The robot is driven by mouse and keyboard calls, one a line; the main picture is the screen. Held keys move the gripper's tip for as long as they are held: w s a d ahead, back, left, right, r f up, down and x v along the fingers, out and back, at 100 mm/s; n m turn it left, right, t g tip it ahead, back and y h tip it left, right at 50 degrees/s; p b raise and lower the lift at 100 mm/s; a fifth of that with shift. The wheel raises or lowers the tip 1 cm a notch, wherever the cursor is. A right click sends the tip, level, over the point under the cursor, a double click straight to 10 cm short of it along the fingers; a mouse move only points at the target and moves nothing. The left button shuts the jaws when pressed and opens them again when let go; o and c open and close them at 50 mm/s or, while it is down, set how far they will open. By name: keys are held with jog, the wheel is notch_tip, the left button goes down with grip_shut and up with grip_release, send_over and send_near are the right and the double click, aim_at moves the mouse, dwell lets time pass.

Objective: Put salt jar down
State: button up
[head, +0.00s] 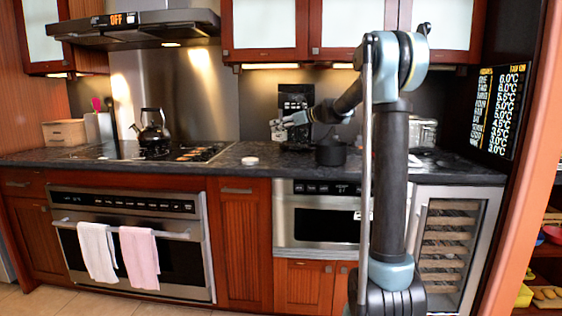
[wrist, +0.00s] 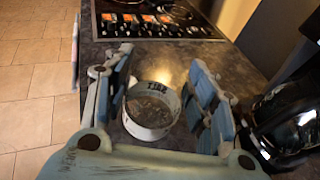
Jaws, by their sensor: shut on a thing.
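The salt jar (wrist: 150,130) is a short, round white jar with dark lettering on its rim. In the wrist view it sits between the two finger pads of my gripper (wrist: 165,95), which is shut on it. In the head view my gripper (head: 280,127) is above the dark countertop (head: 215,166), left of the black coffee maker's front. The jar is small and partly hidden there, a pale patch at the fingers.
A small white disc (head: 249,160) lies on the counter below and left of my gripper. The cooktop (head: 150,151) with a kettle (head: 151,127) is further left. A dark pot (head: 331,152) and the coffee maker (head: 295,100) stand close by. The counter's front edge is near.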

aim_at(281, 135)
notch_tip(281, 135, down, 5)
jog(key=shift+w+d, duration=0.1)
jog(key=shift+w, duration=0.05)
jog(key=shift+f, duration=2.25)
jog(key=o, duration=1.1)
jog(key=shift+c, duration=0.2)
